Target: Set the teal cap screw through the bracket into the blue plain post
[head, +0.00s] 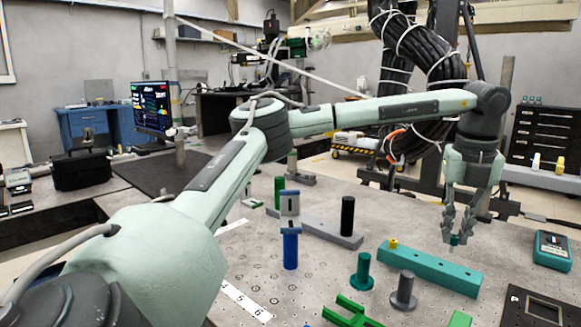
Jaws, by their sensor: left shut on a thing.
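My left gripper (458,226) is at the right, pointing down above the teal bar (425,268). Its fingers are shut on a small teal cap screw (454,240), whose lower end shows between and below the fingertips. I cannot tell whether the screw touches the bar. The blue plain post (290,252) stands upright left of the middle, far left of the gripper. A pale grey piece with a blue top, seemingly the bracket (290,208), sits at the top of the post. Its hole cannot be made out. My right gripper is out of view.
A yellow screw (393,243) stands in the teal bar. A teal cylinder (361,272), a grey flanged post (403,291), a black post (347,216) and a green part (350,312) stand nearby. A teal meter (552,250) lies right. My left arm spans the view above the table.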

